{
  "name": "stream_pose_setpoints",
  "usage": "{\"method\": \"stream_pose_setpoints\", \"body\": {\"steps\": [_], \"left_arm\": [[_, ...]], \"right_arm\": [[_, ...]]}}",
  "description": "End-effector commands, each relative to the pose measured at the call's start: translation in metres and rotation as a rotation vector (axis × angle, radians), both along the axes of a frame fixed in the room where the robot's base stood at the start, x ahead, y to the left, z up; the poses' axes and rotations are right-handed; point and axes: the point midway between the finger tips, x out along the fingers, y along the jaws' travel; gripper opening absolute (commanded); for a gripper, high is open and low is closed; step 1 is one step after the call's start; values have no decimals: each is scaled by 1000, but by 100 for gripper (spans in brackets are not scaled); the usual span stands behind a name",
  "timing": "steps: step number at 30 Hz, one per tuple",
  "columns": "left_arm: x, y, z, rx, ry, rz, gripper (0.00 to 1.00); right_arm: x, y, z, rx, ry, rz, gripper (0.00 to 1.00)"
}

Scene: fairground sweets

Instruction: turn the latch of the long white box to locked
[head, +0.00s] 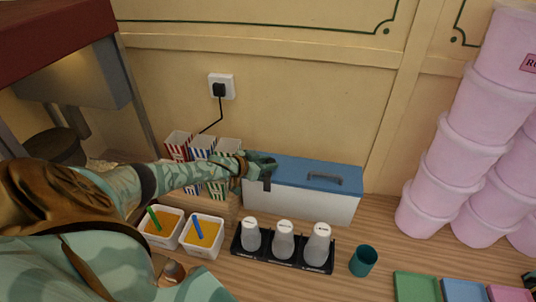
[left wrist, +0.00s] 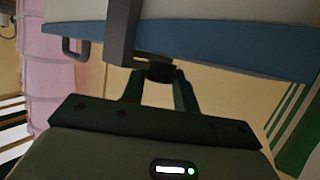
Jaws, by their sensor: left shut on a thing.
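The long white box (head: 310,203) with a blue lid (head: 300,174) and a dark lid handle (head: 325,178) stands on the counter against the wall. My left gripper (head: 262,164) is at the box's left end, shut on the dark latch (head: 267,184). In the left wrist view, the gripper's two fingers (left wrist: 158,78) close on the latch's dark knob (left wrist: 160,71), beside a grey bar (left wrist: 122,32) that crosses the blue lid edge. The fingers hide part of the latch, and I cannot read its lock position. My right gripper is not in view.
Striped cartons (head: 201,146) stand left of the box. Two white tubs (head: 203,240) and a black tray (head: 283,262) with three lidded cups sit in front. A teal cup (head: 363,261) stands right of the tray. Pink tubs (head: 452,165) are stacked at right.

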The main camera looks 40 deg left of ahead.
Motion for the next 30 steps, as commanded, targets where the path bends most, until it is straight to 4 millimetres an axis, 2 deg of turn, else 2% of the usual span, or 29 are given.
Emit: {"method": "stream_pose_setpoints", "body": {"steps": [6, 21, 22, 24, 30], "left_arm": [[1, 2, 0, 2, -3, -59, 7], [1, 2, 1, 2, -2, -78, 7], [1, 2, 1, 2, -2, -78, 33], [1, 2, 1, 2, -2, -78, 52], [1, 1, 1, 1, -1, -78, 52]], "right_arm": [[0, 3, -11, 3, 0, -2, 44], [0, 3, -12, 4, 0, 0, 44], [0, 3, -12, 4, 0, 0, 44], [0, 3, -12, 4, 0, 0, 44], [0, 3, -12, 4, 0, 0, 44]]}}
